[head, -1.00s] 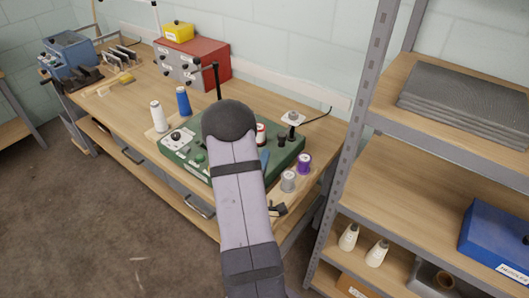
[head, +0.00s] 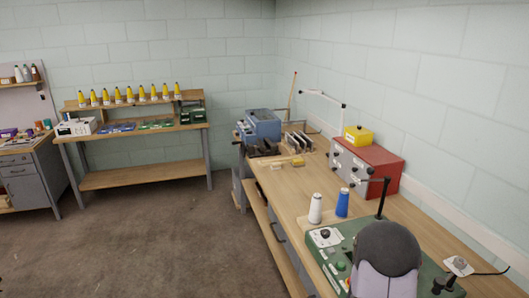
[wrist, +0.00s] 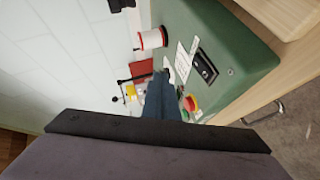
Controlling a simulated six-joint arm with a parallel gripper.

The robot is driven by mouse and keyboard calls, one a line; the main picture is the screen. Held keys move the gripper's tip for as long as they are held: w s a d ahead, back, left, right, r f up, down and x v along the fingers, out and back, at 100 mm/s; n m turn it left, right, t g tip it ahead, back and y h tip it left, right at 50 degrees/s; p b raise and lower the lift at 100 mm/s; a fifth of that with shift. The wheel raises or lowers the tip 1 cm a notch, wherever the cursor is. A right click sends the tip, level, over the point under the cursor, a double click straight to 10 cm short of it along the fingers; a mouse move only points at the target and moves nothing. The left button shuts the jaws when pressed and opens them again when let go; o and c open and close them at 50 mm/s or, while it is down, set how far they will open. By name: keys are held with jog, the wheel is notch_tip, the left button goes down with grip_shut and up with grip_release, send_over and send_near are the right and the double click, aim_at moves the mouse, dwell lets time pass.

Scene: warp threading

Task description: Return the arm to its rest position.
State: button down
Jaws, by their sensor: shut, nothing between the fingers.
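My gripper (wrist: 161,82) shows in the wrist view as two blue-grey fingers, closed together with nothing between them. In the head view my arm's rounded grey joint covers part of the green machine (head: 350,230) at the lower right. The gripper itself is hidden there behind the arm.
A red box (head: 366,167) sits farther back. The floor (head: 150,245) at left is clear.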

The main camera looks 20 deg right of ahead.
jog(key=w+a+f+m+g+y, duration=0.15)
jog(key=a+y, duration=0.35)
jog(key=a, duration=0.5)
jog(key=w+a+f+y, duration=0.2)
jog(key=w+a+y, duration=0.15)
jog(key=a, duration=0.65)
jog(key=s+a+r+m+g+y+b, duration=0.2)
jog(key=s+a+g, duration=0.5)
jog(key=s+a, duration=0.5)
jog(key=s+y, duration=0.1)
jog(key=s, duration=0.3)
jog(key=shift+r+y, duration=0.2)
jog(key=shift+y, duration=0.15)
